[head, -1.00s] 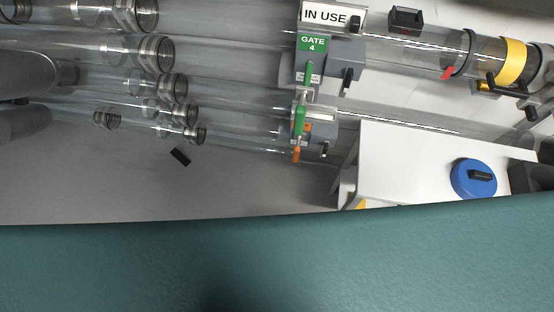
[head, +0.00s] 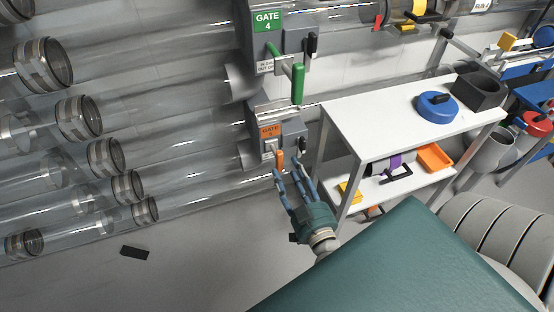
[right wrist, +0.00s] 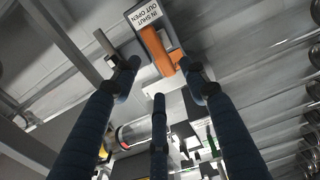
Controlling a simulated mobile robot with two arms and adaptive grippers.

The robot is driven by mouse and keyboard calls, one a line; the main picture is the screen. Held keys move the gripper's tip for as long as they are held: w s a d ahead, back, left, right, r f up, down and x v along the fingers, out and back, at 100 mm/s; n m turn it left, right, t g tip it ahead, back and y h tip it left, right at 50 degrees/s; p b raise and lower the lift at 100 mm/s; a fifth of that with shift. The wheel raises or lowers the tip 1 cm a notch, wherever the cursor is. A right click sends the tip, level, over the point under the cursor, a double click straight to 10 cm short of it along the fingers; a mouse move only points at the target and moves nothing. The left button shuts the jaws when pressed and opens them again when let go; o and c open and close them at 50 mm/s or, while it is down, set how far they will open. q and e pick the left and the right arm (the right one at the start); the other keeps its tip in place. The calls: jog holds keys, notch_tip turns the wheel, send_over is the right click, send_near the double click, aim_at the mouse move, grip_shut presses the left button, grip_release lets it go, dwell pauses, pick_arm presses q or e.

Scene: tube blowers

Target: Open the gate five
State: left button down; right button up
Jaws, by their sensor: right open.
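The gate 5 box (head: 289,131), grey with an orange label, sits on a lower clear tube in the head view. Its orange handle (head: 280,159) hangs at the front and also shows in the right wrist view (right wrist: 159,52), below a plate reading "IN SHUT OUT OPEN" (right wrist: 143,17). My right gripper (head: 290,178) is open, with blue fingers pointing up at the handle. In the right wrist view the orange handle lies between the two outer fingertips, closer to the right one; I cannot tell whether they touch. My left gripper is not in view.
Gate 4 (head: 267,20) with its green handle (head: 297,84) is just above gate 5. A white shelf cart (head: 385,107) stands close on the right, carrying a blue round lid (head: 437,107). A small black block (head: 135,253) lies on the floor.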

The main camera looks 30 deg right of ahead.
aim_at(281, 156)
jog(key=x, duration=0.6)
jog(key=shift+w, duration=0.4)
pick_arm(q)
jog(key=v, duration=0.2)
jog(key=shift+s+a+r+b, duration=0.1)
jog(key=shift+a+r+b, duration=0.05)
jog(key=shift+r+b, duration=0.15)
pick_arm(e)
jog(key=shift+w, duration=0.3)
grip_shut()
